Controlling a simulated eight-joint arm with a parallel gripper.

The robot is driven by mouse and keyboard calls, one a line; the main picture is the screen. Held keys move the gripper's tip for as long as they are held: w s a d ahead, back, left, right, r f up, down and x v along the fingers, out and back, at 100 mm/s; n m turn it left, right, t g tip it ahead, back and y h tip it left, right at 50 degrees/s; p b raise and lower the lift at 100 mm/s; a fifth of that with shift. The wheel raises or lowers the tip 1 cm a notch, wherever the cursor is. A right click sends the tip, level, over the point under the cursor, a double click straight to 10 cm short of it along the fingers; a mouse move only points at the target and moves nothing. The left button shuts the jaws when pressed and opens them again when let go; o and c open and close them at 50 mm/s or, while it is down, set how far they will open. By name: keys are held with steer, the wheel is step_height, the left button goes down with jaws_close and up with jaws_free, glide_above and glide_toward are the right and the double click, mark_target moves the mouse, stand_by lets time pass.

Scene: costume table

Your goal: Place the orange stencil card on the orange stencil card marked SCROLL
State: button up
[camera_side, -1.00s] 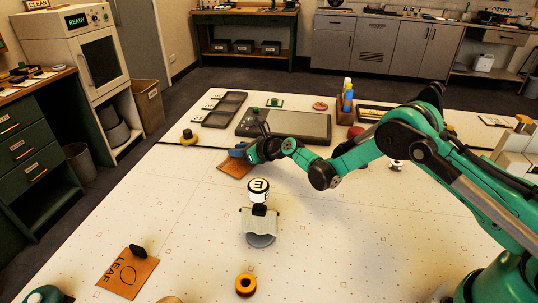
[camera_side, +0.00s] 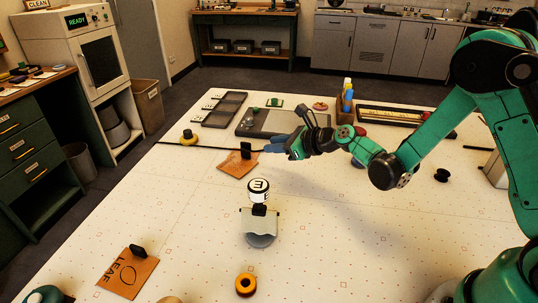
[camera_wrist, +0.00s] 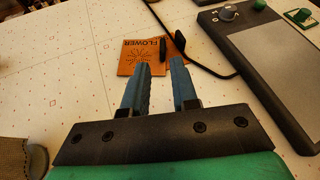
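An orange stencil card (camera_side: 234,166) with a black upright handle (camera_side: 246,151) lies flat on the white table, left of my gripper (camera_side: 287,145). In the wrist view this card (camera_wrist: 133,58) reads FLOWER and lies beyond the fingertips; two dark upright shapes show at its right side, and I cannot tell whether one is a shadow. My gripper (camera_wrist: 160,63) is open, with nothing between its blue fingers, apart from the card. Another orange card (camera_side: 122,278), marked LEAF, lies at front left with its own black handle. I can read no card marked SCROLL.
A grey-topped board (camera_side: 272,122) stands behind the gripper, with a dark cable beside it. A black-and-white knobbed stamp (camera_side: 259,190) stands mid-table. A black spool (camera_side: 441,175) is at right. Table centre-right is clear.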

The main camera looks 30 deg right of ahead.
steer(key=s+d+r+n+g+h, duration=0.1)
steer(key=s+r+n, duration=0.3)
steer(key=s+n, duration=0.5)
steer(key=s+r+n+g+h, duration=0.3)
steer(key=s+n, duration=0.7)
steer(key=n, duration=1)
steer(key=shift+s+d+r+n+g+h, duration=0.3)
steer(key=shift+d+r+g+h, duration=0.1)
steer(key=shift+g+h, duration=0.1)
